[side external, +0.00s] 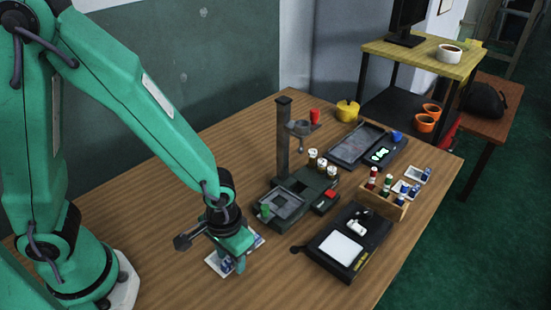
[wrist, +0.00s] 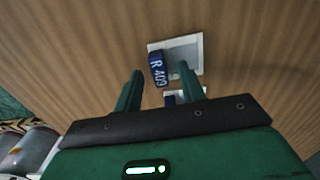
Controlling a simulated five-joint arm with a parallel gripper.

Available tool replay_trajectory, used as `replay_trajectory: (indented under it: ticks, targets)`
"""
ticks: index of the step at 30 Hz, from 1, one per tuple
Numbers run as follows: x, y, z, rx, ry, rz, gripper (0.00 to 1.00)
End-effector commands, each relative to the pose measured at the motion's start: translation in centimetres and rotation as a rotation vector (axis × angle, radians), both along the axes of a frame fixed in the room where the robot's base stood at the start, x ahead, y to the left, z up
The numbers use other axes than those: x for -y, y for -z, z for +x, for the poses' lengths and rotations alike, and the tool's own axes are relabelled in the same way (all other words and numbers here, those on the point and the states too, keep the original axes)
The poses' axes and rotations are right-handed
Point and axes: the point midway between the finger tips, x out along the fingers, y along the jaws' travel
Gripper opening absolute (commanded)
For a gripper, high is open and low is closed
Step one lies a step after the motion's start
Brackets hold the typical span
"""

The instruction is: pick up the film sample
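A film sample (wrist: 186,50), a white-framed grey square with a blue tab (wrist: 157,69) marked "R 409", lies flat on the wooden table in the wrist view. A second white card with blue on it (wrist: 172,98) shows partly between my fingers, mostly hidden by my gripper. My gripper (wrist: 160,72) is open, its two green fingers apart, with the blue tab in line between the fingertips. In the side external view my gripper (side external: 232,262) points down over a white and blue sample (side external: 216,266), which it partly covers. I cannot tell whether the fingers touch it.
A dark stand device (side external: 283,140) with a tray (side external: 283,203) is right of my gripper. A black box with a white panel (side external: 342,248), a wooden rack of bottles (side external: 383,199), more blue-tabbed cards (side external: 406,189) and a flat panel (side external: 356,143) stand farther right. The table's front left is clear.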

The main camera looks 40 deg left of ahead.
Motion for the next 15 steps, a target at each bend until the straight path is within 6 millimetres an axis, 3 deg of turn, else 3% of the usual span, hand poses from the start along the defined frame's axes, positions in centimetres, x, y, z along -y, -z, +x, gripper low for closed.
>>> replay_trajectory:
  ticks: [15]
  targets:
    - [0.00, 0.05, -0.01, 0.000, 0.000, 0.000, 0.40]
